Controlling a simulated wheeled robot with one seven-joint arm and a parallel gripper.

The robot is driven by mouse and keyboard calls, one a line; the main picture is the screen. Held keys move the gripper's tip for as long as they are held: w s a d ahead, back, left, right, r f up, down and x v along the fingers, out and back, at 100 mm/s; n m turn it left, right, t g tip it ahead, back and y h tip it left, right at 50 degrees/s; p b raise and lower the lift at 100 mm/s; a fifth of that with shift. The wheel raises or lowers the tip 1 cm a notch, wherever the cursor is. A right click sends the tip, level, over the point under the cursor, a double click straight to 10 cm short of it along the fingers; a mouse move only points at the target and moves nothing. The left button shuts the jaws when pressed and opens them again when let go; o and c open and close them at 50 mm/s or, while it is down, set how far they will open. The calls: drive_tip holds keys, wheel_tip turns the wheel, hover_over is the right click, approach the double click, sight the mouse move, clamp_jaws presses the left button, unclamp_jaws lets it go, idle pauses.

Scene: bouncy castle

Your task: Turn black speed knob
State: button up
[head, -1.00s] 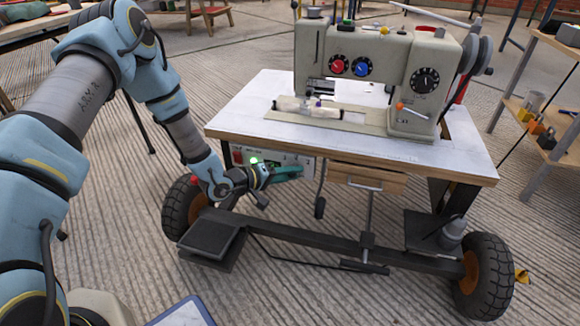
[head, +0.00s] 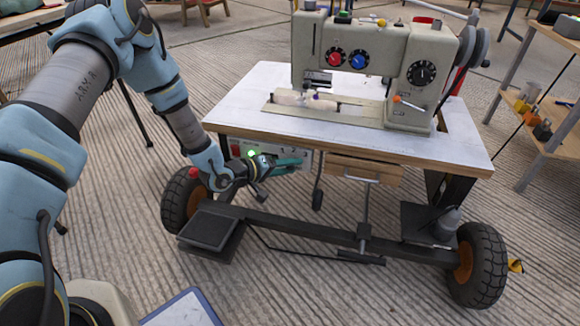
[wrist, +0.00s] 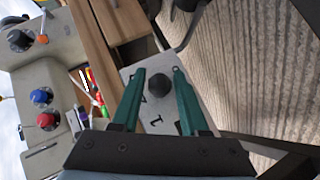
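A black round knob (wrist: 157,84) sits on a light grey panel with printed numbers (wrist: 142,77) under the sewing table. In the wrist view it lies between the two green fingers of my gripper (wrist: 163,76). The fingers are apart, one on each side of the knob, with a visible gap to it. In the head view my gripper (head: 289,162) is at the front of the panel (head: 306,157), and its fingers and wrist hide the knob. A green light (head: 251,153) glows on the panel, left of the fingers.
The table (head: 240,110) juts out above my gripper, with a wooden drawer (head: 362,170) to its right. The sewing machine (head: 375,45) on top has red, blue and black dials. A pedal (head: 212,229) and frame bar lie below.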

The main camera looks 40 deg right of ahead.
drive_tip(key=p+v, duration=0.2)
drive_tip(key=v, duration=0.8)
drive_tip(key=shift+a+p, duration=0.35)
drive_tip(key=shift+a, duration=0.05)
drive_tip(key=shift+r, duration=0.15)
